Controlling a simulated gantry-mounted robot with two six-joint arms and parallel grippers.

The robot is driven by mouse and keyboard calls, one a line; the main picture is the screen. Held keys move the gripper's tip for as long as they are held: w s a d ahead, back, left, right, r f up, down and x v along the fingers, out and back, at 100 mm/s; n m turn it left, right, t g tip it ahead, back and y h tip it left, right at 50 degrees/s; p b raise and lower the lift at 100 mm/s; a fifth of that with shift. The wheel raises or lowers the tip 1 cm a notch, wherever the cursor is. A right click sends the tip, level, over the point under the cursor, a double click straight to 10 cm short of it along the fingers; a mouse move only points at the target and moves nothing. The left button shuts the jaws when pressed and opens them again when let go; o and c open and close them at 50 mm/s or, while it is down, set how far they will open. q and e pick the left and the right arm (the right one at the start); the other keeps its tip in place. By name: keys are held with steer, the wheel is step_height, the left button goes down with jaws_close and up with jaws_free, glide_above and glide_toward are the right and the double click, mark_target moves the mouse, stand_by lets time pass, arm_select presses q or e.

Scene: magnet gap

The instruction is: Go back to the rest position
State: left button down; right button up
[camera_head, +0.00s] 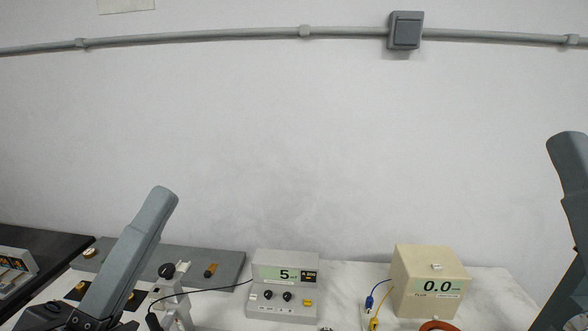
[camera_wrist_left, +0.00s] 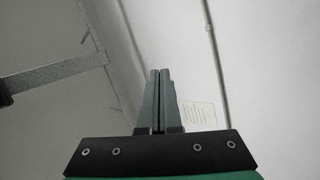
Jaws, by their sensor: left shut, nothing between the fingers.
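My left gripper (camera_head: 161,196) rises from the lower left in the head view, its grey fingers pointing up in front of the bench. In the left wrist view my left gripper (camera_wrist_left: 160,72) shows its two fingers closed together, with nothing between them. Behind them are a pale wall and a thin pipe. My right gripper (camera_head: 569,148) stands upright at the right edge of the head view. I see it from the side, so its opening is hidden. Both grippers are apart from the things on the bench.
A grey meter (camera_head: 284,260) reading 5 and a beige box (camera_head: 410,271) reading 0.0 stand on the white bench (camera_head: 495,285). A grey probe stand (camera_head: 178,302) with a black cable is just right of my left arm. A grey board (camera_head: 228,262) lies behind.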

arm_select(q)
steer(key=s+a+r+m+t+y, duration=0.4)
steer(key=a+r+m+y, duration=0.2)
steer(key=m+y, duration=0.3)
step_height(320, 180, up, 38)
steer(key=f+p, duration=0.1)
steer(key=p, duration=3.7)
step_height(320, 180, down, 42)
steer(key=b, duration=4.3)
steer(key=shift+d+n, duration=0.2)
steer(key=shift+n, duration=0.1)
